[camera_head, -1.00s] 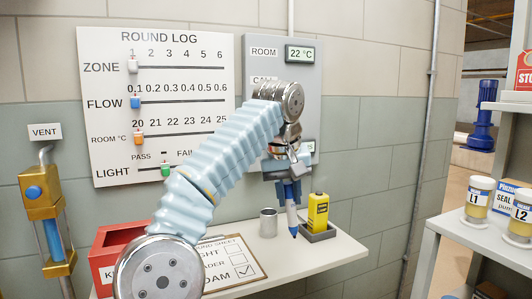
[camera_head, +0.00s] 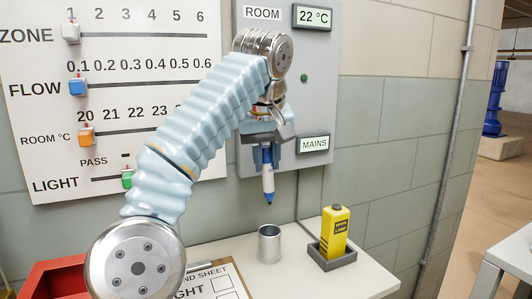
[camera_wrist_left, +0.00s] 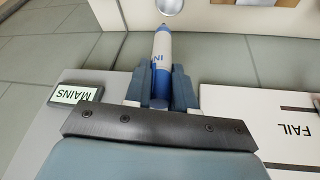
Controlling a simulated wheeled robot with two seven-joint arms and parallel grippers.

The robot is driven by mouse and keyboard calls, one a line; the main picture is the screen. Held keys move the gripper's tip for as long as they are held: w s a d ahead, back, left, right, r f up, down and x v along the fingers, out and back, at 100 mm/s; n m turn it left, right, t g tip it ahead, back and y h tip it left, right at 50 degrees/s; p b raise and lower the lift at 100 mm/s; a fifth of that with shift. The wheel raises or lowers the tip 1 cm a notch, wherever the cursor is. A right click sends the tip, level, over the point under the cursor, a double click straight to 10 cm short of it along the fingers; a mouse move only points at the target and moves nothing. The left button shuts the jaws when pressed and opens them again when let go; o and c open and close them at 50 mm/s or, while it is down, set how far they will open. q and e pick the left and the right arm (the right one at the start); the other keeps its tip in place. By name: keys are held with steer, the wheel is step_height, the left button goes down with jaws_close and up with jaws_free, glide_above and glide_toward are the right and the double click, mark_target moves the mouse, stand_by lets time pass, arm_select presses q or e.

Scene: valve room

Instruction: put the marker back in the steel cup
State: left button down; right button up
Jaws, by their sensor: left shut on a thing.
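The steel cup (camera_head: 269,245) stands upright on the white shelf, open at the top; its rim area also shows at the top of the left wrist view (camera_wrist_left: 169,6). My left gripper (camera_head: 267,162) is shut on the marker (camera_head: 268,185), which is white and blue and hangs tip down above the cup, apart from it. In the left wrist view the marker (camera_wrist_left: 161,60) sits between the blue fingers, its tip pointing toward the cup. The cup's inside bottom is hidden. My right gripper is not in view.
A clipboard (camera_head: 215,283) and a red box (camera_head: 50,281) lie to the left. The grey panel (camera_head: 316,105) is behind my gripper.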

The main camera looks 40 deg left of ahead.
mark_target(266, 181)
arm_select(q)
steer(key=shift+f, duration=1.9)
step_height(266, 181, down, 2)
steer(key=shift+s+b, duration=0.1)
steer(key=shift+b, duration=0.5)
steer(key=shift+f+b, duration=1.6)
steer(key=shift+f, duration=0.5)
steer(key=c, duration=0.9)
jaws_free()
steer(key=shift+o, duration=0.2)
steer(key=shift+r, duration=0.15)
